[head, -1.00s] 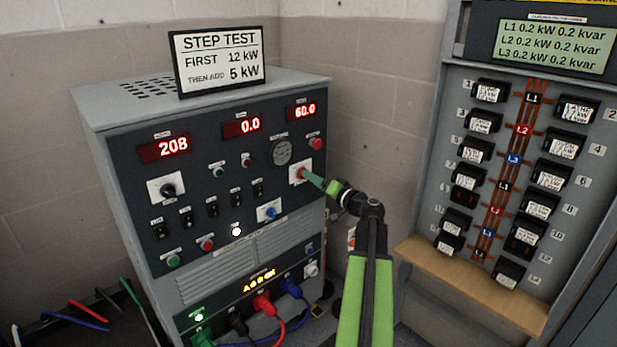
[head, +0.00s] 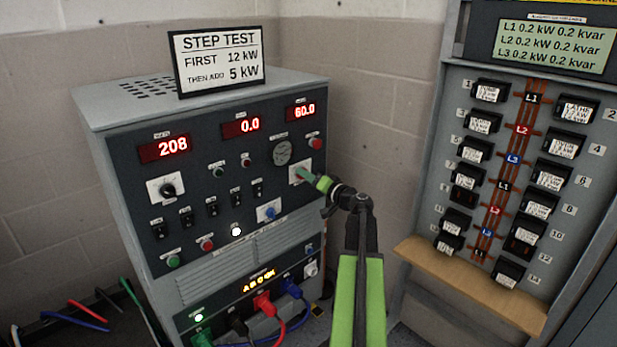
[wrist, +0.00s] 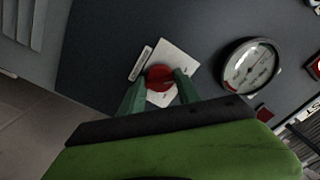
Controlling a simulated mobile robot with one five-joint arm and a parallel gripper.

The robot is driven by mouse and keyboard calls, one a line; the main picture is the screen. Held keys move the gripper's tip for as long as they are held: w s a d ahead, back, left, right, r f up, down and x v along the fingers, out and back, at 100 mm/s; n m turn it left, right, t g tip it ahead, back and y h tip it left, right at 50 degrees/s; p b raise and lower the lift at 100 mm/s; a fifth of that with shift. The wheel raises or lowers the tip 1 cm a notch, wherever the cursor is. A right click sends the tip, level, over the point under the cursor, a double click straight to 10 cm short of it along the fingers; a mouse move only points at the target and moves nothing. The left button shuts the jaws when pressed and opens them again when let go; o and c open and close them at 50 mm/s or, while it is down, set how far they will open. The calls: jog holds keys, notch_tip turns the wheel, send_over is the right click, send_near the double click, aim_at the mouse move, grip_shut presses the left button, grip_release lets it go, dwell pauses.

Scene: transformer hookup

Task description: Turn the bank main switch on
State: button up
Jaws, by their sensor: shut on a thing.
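A red rotary knob (wrist: 158,77) sits on a white plate (head: 309,180) on the right side of the grey cabinet's front panel. Its label is too small to read, so I cannot confirm from the print that it is the bank main switch. My gripper (wrist: 156,88) is shut on the red knob, with a green finger on each side of it in the wrist view. In the head view my gripper (head: 304,175) reaches the plate from the right and hides most of the knob.
A round gauge (head: 282,153) is close to the knob. The cabinet's displays (head: 165,148) read 208, 0.0 and 60.0. A blue knob (head: 268,212) is below left. A breaker panel (head: 450,120) with a wooden ledge (head: 470,285) stands right. Cables (head: 290,315) plug in low.

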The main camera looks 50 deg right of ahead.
jog(key=shift+d, duration=0.35)
grip_shut()
jog(key=shift+a, duration=0.3)
jog(key=shift+m, duration=0.4)
jog(key=m, duration=1.6)
jog(key=shift+a+m, duration=0.15)
jog(key=shift+m, duration=0.55)
